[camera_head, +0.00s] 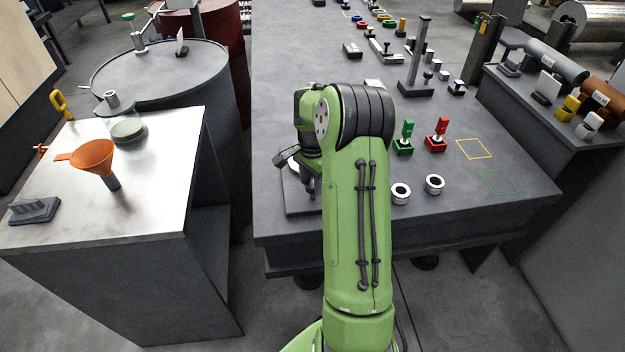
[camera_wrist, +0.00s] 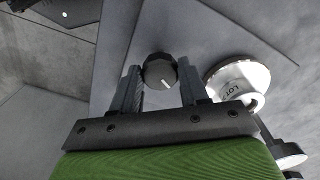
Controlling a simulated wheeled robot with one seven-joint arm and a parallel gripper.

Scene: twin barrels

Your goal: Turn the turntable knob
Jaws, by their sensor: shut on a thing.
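The turntable knob (camera_wrist: 160,72) is a round black knob with a white pointer line, seen in the wrist view. My gripper (camera_wrist: 159,67) has one finger on each side of it and is shut on it. In the head view my gripper and the knob are mostly hidden behind my green arm. The dark square base (camera_head: 296,205) shows left of my arm in the head view.
Green (camera_head: 404,138) and red (camera_head: 437,134) handled blocks and two metal rings (camera_head: 400,193) stand right of my arm on the grey bench. A tall post stand (camera_head: 418,62) is behind. A side table (camera_head: 160,205) with an orange funnel (camera_head: 93,157) is at left.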

